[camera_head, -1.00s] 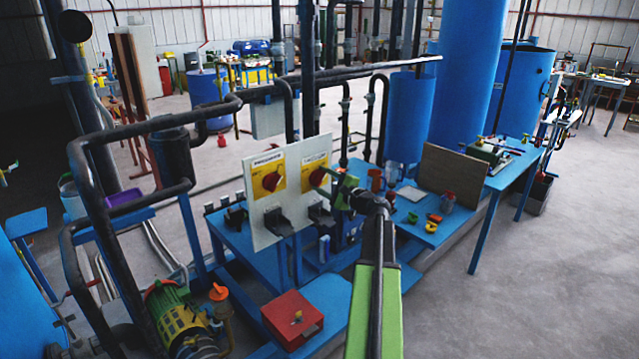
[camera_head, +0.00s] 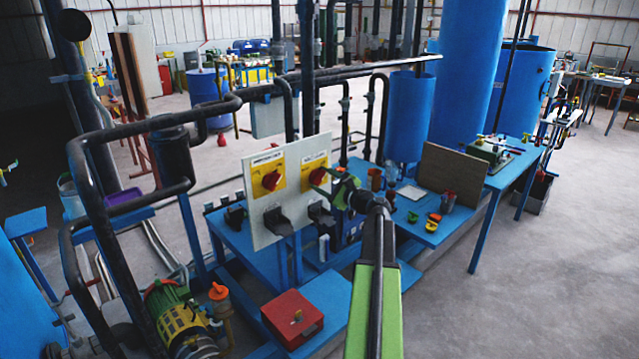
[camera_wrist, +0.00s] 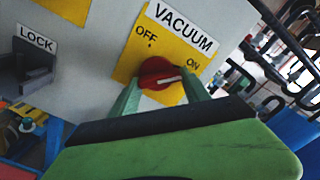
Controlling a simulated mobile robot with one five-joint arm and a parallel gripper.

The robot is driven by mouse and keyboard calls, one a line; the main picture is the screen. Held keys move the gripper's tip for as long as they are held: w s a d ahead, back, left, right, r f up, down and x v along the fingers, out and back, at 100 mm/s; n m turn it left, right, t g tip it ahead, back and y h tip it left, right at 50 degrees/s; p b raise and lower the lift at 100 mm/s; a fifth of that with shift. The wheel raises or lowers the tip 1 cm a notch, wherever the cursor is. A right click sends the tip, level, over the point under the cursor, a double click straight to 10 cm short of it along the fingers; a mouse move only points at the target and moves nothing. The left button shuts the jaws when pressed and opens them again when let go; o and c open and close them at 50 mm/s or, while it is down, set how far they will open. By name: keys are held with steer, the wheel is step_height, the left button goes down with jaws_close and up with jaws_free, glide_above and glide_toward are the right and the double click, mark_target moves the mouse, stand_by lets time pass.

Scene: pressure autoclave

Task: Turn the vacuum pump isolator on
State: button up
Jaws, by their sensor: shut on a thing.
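The vacuum isolator is a red rotary knob (camera_wrist: 158,72) on a yellow plate (camera_wrist: 130,62) marked VACUUM, with OFF at upper left and ON at right. The white line on the knob points right, towards the ON side, a little below the word. In the head view the knob (camera_head: 318,177) is on the right half of a pale upright panel (camera_head: 262,217). My gripper (camera_wrist: 161,88) is shut on the knob, with one green finger on each side. In the head view my gripper (camera_head: 325,183) reaches the panel from the right.
A second red knob (camera_head: 271,180) on a yellow plate is left of the vacuum one. Dark lock brackets (camera_head: 277,220) stick out below the knobs; one shows by the LOCK label (camera_wrist: 37,43). A red box (camera_head: 292,318) sits low in front. Black pipes run behind.

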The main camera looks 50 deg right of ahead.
steer(key=shift+r, duration=0.15)
steer(key=o, duration=1.3)
steer(key=shift+s, duration=0.1)
steer(key=shift+o, duration=0.2)
steer(key=s+a, duration=0.1)
steer(key=s, duration=1.6)
steer(key=shift+a, duration=0.15)
steer(key=shift+s, duration=0.1)
